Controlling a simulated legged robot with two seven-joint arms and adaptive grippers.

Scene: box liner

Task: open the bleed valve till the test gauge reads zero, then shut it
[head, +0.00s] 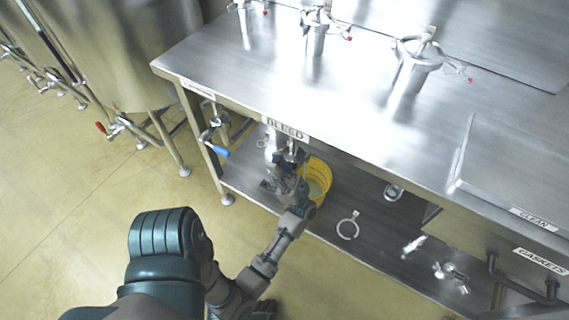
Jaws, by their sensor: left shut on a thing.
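The "BLEED" label (285,130) is on the front edge of the steel bench. Metal valve fittings (293,152) show just below it, partly covered by my left gripper (284,172). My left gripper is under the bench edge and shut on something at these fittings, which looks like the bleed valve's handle. The handle is hidden by the fingers, so I cannot tell how far the valve is turned. A yellow bucket (322,178) stands on the lower shelf, just right of my gripper. I cannot make out a test gauge or its reading. My right gripper is not in view.
Several fittings with red-tipped handles, one a clamp fitting (418,52), stand on the bench top (260,70). A blue-handled valve (220,152) is at the left leg. A ring clamp (347,228) lies on the lower shelf. Large steel tanks (110,50) stand left; open floor lies in front.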

